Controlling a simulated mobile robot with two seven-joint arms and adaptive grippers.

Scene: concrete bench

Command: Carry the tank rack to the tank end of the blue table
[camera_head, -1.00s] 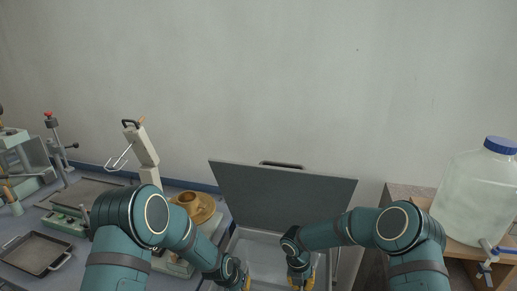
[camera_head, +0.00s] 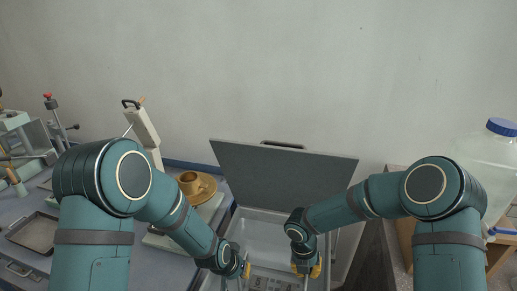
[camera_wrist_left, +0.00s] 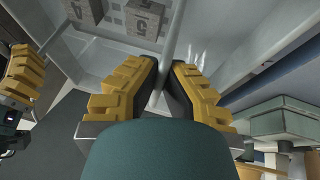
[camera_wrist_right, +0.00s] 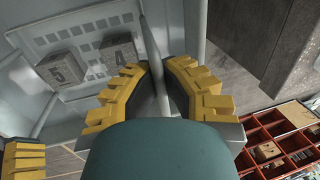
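The tank rack is at the bottom of the head view, partly cut off, with numbered grey cubes (camera_head: 270,284) on it. Both wrist views show its slotted plate and upright bars; cubes marked 5 (camera_wrist_right: 62,70) and 4 (camera_wrist_right: 117,54) show in the right wrist view. My left gripper (camera_head: 243,268) is closed around one upright bar (camera_wrist_left: 174,30), one finger on each side. My right gripper (camera_head: 306,270) is closed around the other bar (camera_wrist_right: 152,40). The grey tank (camera_head: 245,222) stands with its lid (camera_head: 285,180) raised. The blue table (camera_head: 185,168) is to its left. Rack height is unclear.
A metal tray (camera_head: 36,232) lies farther left.

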